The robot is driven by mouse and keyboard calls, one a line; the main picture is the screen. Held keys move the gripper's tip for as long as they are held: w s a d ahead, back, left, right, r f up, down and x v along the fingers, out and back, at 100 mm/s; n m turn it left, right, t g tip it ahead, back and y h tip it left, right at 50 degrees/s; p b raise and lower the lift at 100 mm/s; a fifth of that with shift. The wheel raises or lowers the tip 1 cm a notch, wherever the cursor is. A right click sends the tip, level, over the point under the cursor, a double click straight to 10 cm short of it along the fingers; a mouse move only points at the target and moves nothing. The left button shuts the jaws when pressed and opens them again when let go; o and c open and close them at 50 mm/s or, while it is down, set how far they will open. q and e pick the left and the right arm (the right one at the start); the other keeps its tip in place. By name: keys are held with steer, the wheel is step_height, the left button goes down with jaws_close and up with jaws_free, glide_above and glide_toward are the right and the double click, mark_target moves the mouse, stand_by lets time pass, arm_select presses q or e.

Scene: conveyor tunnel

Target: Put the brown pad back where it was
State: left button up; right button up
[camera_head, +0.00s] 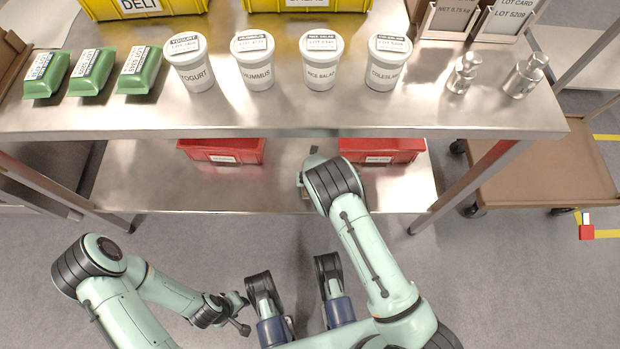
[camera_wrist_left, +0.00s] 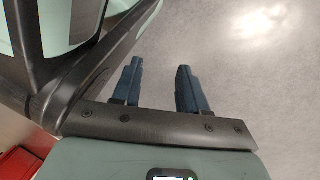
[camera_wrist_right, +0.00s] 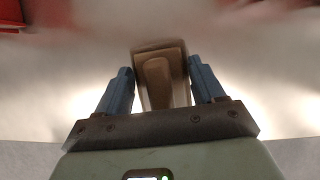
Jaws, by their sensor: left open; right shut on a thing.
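The brown pad (camera_wrist_right: 160,82) shows between the fingers of my right gripper (camera_wrist_right: 161,88) in the right wrist view. That gripper is shut on it, with one finger at each side. In the head view my right arm reaches to the lower shelf (camera_head: 290,192), between two red bins, and its wrist hides most of the gripper and pad. My left gripper (camera_wrist_left: 158,82) is open and empty in the left wrist view, over bare grey floor, well away from the pad.
Red bins (camera_head: 221,151) (camera_head: 380,151) stand on the lower shelf, under the steel tabletop (camera_head: 290,118). The tabletop holds green packs (camera_head: 92,72), several labelled tubs (camera_head: 254,62), metal weights (camera_head: 523,76) and yellow bins (camera_head: 140,8). A brown cart (camera_head: 545,175) stands right. Shelf between the bins looks clear.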

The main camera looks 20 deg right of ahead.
steer(key=o, duration=1.1)
steer(key=shift+f, duration=0.1)
steer(key=shift+f, duration=0.1)
